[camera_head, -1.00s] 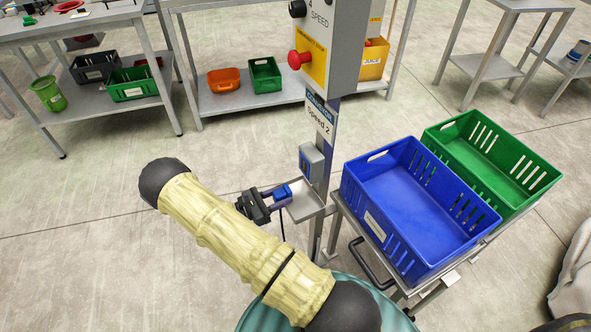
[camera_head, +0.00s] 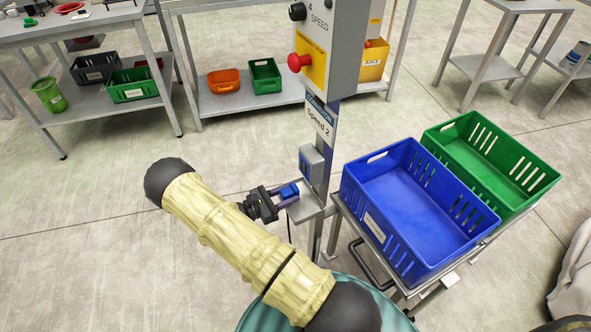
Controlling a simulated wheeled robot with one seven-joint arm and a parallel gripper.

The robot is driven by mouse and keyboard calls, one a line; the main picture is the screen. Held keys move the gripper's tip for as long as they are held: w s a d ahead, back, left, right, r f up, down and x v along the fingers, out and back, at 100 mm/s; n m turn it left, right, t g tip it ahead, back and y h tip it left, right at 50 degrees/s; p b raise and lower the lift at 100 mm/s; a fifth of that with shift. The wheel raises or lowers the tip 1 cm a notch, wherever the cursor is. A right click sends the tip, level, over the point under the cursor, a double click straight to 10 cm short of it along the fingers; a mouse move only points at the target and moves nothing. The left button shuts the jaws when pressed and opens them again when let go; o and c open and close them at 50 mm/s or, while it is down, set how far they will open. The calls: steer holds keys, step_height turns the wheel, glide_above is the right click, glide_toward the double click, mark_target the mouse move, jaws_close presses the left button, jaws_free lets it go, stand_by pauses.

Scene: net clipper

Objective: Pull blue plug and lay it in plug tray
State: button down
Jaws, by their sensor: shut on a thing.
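The blue plug (camera_head: 289,191) is between the fingers of my dark gripper (camera_head: 280,196), which is shut on it. A dark cable hangs down below the plug. The grey plug tray (camera_head: 308,210) is fixed to the post, and the plug appears over its left part. I cannot tell whether the plug touches the tray. The grey socket box (camera_head: 313,161) with a blue front is on the post just above and right of the plug, and the plug is apart from it. My pale arm covers the lower middle of the view.
The post (camera_head: 324,140) carries a control box (camera_head: 330,45) with a red stop button (camera_head: 299,62). A blue crate (camera_head: 415,205) and a green crate (camera_head: 490,160) stand on a stand at right. Open floor lies to the left.

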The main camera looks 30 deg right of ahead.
steer(key=shift+s+d, duration=0.1)
steer(key=shift+d, duration=1.1)
steer(key=shift+d, duration=0.1)
steer(key=shift+f+b, duration=0.75)
steer(key=shift+f, duration=0.75)
stand_by(1.1)
stand_by(0.4)
steer(key=c, duration=0.9)
jaws_free()
steer(key=shift+o, duration=0.2)
steer(key=w+a, duration=0.1)
steer(key=a, duration=1.6)
steer(key=shift+a, duration=0.25)
